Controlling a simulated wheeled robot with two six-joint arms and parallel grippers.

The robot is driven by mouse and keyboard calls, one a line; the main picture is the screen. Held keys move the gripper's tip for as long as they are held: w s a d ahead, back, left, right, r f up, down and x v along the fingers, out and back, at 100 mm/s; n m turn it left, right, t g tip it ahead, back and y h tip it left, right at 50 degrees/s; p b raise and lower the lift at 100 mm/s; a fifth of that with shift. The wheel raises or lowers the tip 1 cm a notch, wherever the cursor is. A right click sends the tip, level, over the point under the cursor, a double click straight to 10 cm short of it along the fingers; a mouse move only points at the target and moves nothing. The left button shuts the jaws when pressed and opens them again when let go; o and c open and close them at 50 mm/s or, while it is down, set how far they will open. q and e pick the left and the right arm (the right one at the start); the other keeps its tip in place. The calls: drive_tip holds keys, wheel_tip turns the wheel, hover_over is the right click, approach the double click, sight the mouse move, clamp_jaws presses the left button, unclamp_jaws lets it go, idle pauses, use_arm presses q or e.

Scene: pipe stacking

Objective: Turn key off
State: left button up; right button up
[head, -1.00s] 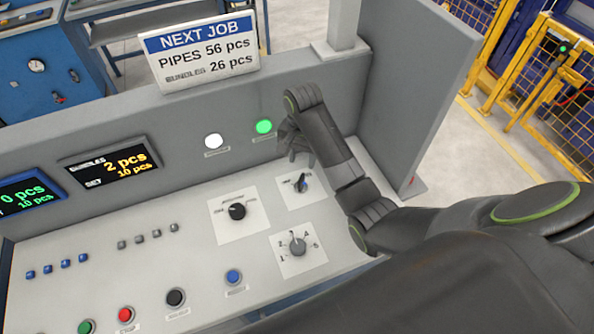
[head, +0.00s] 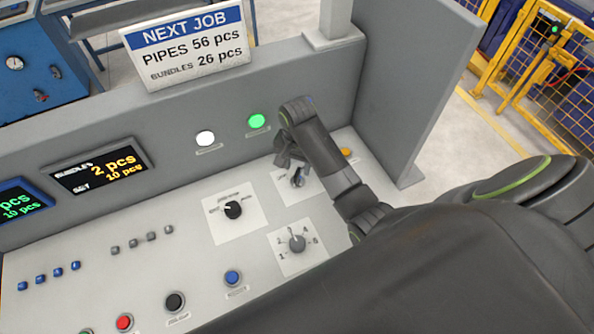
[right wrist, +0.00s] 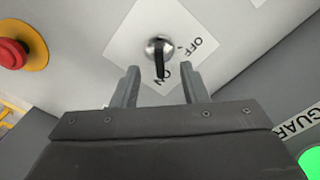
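The key switch (right wrist: 159,50) has a round silver base and a dark key. It sits on a white plate marked OFF and ON in the right wrist view, and the key points toward ON. In the head view the key (head: 298,178) shows just below my right gripper (head: 288,158). In the right wrist view my right gripper (right wrist: 160,86) is open, with one finger on each side of the key's end. I cannot tell whether the fingers touch it. My left gripper is not in view.
A red emergency button (right wrist: 12,54) on a yellow base is near the key. A black selector knob (head: 233,209) and a grey selector knob (head: 297,243) sit on the panel nearby. A lit green button (head: 256,121) is on the upright wall behind.

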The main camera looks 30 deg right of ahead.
sight(297, 171)
drive_tip(key=shift+s+a+f+b, duration=0.1)
drive_tip(key=shift+f+b, duration=0.25)
drive_tip(key=shift+f, duration=0.7)
drive_tip(key=shift+f+b, duration=0.3)
drive_tip(key=shift+f, duration=0.5)
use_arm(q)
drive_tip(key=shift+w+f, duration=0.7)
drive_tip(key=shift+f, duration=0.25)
use_arm(e)
drive_tip(key=shift+f, duration=0.55)
use_arm(q)
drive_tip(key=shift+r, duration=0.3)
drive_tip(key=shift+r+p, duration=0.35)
drive_tip(key=shift+p, duration=0.05)
use_arm(e)
clamp_jaws()
